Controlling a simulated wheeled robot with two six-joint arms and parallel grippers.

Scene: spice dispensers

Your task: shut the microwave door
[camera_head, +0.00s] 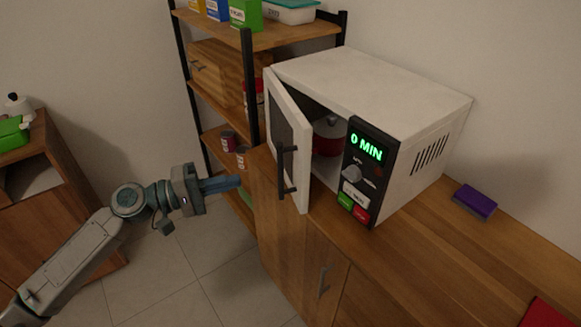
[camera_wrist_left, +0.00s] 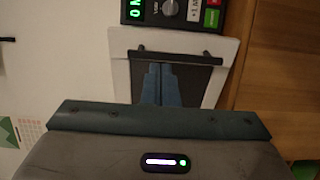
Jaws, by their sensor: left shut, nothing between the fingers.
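The white microwave (camera_head: 385,85) stands on the wooden counter, its display reading 0 MIN. Its door (camera_head: 288,140) is partly open, swung out to the left, with a dark handle (camera_head: 288,170) on its outer face. A red pot (camera_head: 327,136) shows inside through the gap. My left gripper (camera_head: 239,181) is shut and empty, left of the door and apart from it in the head view. In the left wrist view, the shut fingers (camera_wrist_left: 160,85) point at the door (camera_wrist_left: 120,75), below the handle (camera_wrist_left: 178,57) in the picture. My right gripper is not in view.
A shelf rack (camera_head: 250,110) with boxes and jars stands behind the door. A purple sponge (camera_head: 474,202) lies on the counter (camera_head: 415,245) right of the microwave. A red item (camera_head: 545,313) lies at the lower right. The tiled floor around my left arm looks clear.

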